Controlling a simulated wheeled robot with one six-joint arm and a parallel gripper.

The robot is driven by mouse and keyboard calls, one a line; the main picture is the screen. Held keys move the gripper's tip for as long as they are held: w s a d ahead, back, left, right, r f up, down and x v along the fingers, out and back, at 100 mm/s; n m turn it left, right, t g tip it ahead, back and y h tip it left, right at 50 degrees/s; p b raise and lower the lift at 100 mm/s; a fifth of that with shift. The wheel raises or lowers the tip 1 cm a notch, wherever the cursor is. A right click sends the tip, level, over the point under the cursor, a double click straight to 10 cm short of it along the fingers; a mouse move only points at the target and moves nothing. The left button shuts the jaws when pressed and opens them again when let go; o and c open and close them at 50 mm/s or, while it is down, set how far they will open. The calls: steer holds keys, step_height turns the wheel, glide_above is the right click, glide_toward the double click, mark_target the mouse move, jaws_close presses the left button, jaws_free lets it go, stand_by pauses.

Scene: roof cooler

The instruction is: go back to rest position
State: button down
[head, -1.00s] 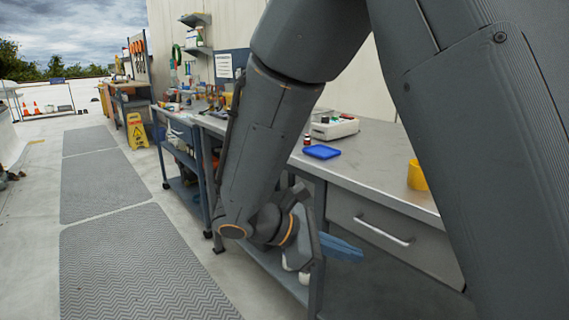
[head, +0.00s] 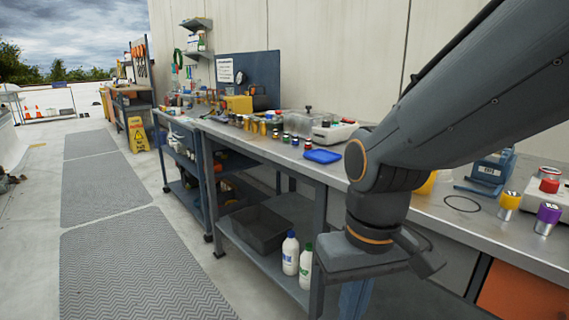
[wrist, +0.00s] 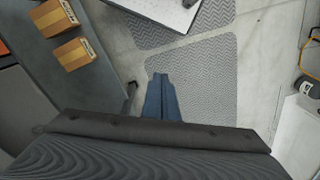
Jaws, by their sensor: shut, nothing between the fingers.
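My gripper (head: 354,300) hangs below my wrist, in front of the workbench (head: 325,175). Its blue fingers point down and are partly hidden by the dark wrist plate in the head view. In the wrist view the blue fingers of my gripper (wrist: 160,78) lie together, shut and empty, above the grey floor. My arm reaches in from the upper right of the head view and bends down at the bench's front edge.
White bottles (head: 290,254) and a black bin (head: 260,230) are on the lower shelf. Grey mats (head: 130,265) cover a clear walkway at left.

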steer(key=d+r+m+p, duration=0.3)
steer(key=d+r+p, duration=0.6)
steer(key=p, duration=0.8)
steer(key=shift+d+r+h+p, duration=0.15)
steer(key=shift+r+h+p, duration=0.25)
steer(key=shift+r, duration=0.05)
stand_by(0.6)
